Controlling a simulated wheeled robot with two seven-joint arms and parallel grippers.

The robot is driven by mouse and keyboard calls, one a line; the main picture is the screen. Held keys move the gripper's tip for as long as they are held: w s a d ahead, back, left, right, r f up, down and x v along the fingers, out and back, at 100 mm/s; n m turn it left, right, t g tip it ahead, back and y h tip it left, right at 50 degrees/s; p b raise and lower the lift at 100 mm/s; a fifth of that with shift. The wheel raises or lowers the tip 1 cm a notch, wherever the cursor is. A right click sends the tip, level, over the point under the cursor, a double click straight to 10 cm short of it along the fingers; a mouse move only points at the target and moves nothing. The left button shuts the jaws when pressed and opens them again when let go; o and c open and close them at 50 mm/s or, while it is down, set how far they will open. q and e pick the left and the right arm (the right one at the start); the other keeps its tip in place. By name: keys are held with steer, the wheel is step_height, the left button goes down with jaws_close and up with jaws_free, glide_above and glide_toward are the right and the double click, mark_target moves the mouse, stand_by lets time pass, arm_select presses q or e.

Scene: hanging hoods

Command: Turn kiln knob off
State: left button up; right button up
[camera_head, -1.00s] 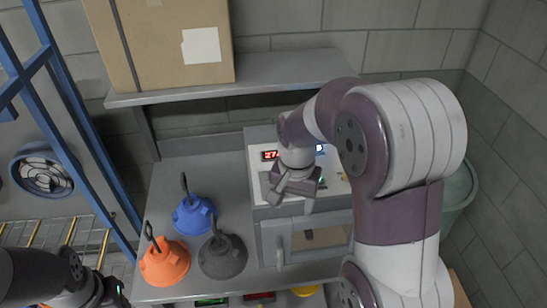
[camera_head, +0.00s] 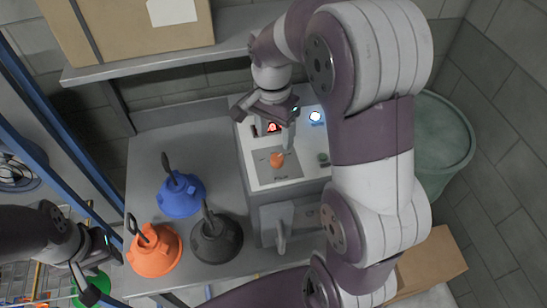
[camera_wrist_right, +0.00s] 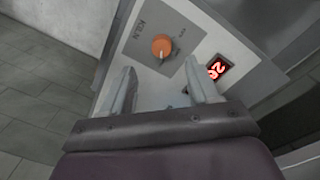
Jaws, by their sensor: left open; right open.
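The kiln (camera_head: 262,183) is a pale box on the metal bench with a panel on top. Its orange knob (camera_head: 277,160) sits on a grey plate; it also shows in the right wrist view as the knob (camera_wrist_right: 162,46) beside the word KILN. A red lit display (camera_wrist_right: 217,68) is next to it. My right gripper (camera_head: 268,122) is open over the panel's back part, near the display. In the right wrist view its fingers (camera_wrist_right: 163,88) are spread, with the knob ahead of them and not between them. My left gripper (camera_head: 105,268) is open and empty at the lower left.
Blue (camera_head: 180,197), orange (camera_head: 155,252) and dark grey (camera_head: 217,240) hoods with loops stand on the bench left of the kiln. A shelf (camera_head: 160,62) with a cardboard box (camera_head: 130,30) is above. A green bin (camera_head: 440,145) stands at right.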

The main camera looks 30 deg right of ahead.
mark_target(276, 159)
steer(key=f, duration=0.1)
steer(key=s+f+b, duration=0.1)
steer(key=f, duration=0.1)
steer(key=shift+a+f, duration=0.15)
steer(key=shift+f, duration=0.15)
steer(key=shift+f+p, duration=0.15)
steer(key=shift+p, duration=0.6)
steer(key=f, duration=0.1)
steer(key=w+f, duration=0.1)
steer(key=f, duration=0.1)
steer(key=f+p, duration=0.1)
steer(key=shift+w+d+f, duration=0.15)
steer(key=shift+w+d, duration=0.1)
steer(key=shift+d, duration=0.1)
steer(key=shift+f, duration=0.1)
steer(key=shift+s+a, duration=0.2)
steer(key=shift+s, duration=0.3)
steer(key=c, duration=0.3)
steer(key=shift+w, duration=0.15)
steer(key=c, duration=0.7)
arm_select(q)
steer(key=shift+a+f, duration=0.15)
steer(key=shift+f, duration=0.3)
arm_select(e)
steer(key=shift+c, duration=0.2)
